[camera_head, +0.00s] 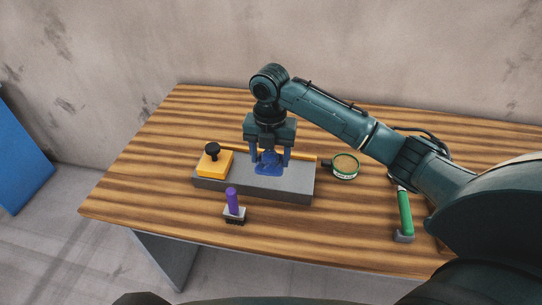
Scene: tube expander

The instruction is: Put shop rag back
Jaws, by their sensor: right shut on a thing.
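The shop rag (268,164) is a small crumpled blue cloth. It shows between the fingers of my right gripper (269,160), over the grey slab-like base (290,185) on the table. My right gripper points down and is shut on the rag. The rag's lower edge is at or just above the top of the base; I cannot tell whether it touches. My left gripper is not in view.
A yellow block with a black knob (212,162) sits on the base's left end. A purple-handled brush (233,205) stands in front. A round green-rimmed tin (345,167) and a green-handled tool (405,212) are at right. The wooden table (150,185) is clear at left.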

